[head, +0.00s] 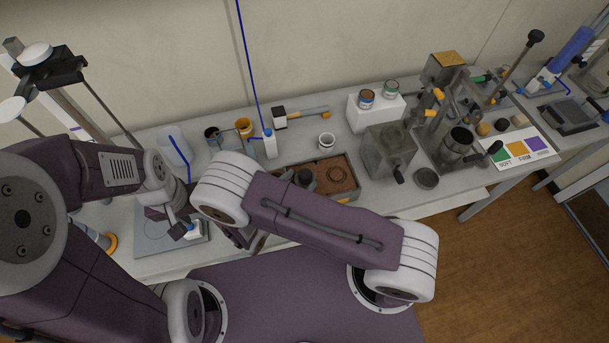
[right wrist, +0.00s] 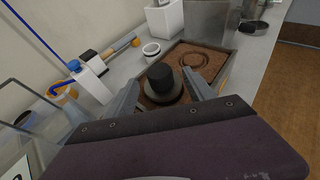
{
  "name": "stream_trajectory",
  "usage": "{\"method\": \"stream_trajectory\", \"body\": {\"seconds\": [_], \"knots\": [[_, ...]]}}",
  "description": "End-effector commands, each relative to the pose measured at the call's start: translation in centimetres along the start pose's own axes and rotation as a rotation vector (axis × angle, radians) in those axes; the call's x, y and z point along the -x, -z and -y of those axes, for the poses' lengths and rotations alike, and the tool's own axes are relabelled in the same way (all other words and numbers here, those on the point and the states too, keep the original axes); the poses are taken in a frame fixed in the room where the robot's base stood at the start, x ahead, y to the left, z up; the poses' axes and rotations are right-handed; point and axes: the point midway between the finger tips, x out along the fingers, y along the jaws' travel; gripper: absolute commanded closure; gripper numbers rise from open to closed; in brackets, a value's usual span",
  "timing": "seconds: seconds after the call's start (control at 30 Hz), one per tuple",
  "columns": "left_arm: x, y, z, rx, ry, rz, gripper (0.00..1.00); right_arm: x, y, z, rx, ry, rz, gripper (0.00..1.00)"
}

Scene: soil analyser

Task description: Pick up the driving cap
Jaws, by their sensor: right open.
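The driving cap (right wrist: 161,76), a dark cylinder on a wider round flange, stands upright in the brown soil tray (right wrist: 222,76) in the right wrist view. A dark piece of it (head: 304,176) shows behind my right arm in the head view. My right gripper (right wrist: 162,84) is open, its grey fingers apart to either side of the cap in the picture. I cannot tell whether they touch it. In the head view my right gripper is mostly hidden by its own arm. My left gripper (head: 183,222) is over a grey plate at the left; its jaws are unclear.
A ring (right wrist: 195,60) lies pressed into the soil beside the cap. A white cup (head: 327,141), a hammer (head: 303,115) and a blue-capped bottle (head: 269,144) stand behind the tray. A metal box (head: 388,152) stands to its right.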

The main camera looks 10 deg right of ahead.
Motion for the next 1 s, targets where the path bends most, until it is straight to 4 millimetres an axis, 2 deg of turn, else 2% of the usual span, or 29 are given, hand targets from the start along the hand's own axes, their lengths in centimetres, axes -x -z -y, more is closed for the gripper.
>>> {"method": "stream_trajectory", "body": {"seconds": [0.23, 0.4, 0.5, 0.77, 0.9, 1.0], "knots": [[0.4, 0.1, 0.0, 0.0, 0.0, 0.0, 0.64, -1.6, -0.1, 0.1, -0.002, 0.004, 0.0, 0.38], [1.0, 0.1, 0.0, 0.0, 0.0, 0.0, 0.64, -4.9, -0.2, 0.2, -0.003, 0.007, -0.001, 0.38], [1.1, 0.1, 0.0, 0.0, 0.0, 0.0, 0.64, -6.2, -0.1, 0.1, -0.001, 0.004, -0.001, 0.38], [1.1, 0.1, 0.0, 0.0, 0.0, 0.0, 0.64, -6.5, 0.0, 0.0, -0.003, 0.001, -0.001, 0.38], [1.1, 0.1, 0.0, 0.0, 0.0, 0.0, 0.64, -6.5, 0.0, 0.0, -0.002, 0.001, -0.001, 0.77], [1.1, 0.1, 0.0, 0.0, 0.0, 0.0, 0.64, -6.5, 0.1, 0.0, -0.002, 0.001, -0.003, 1.0]]}}
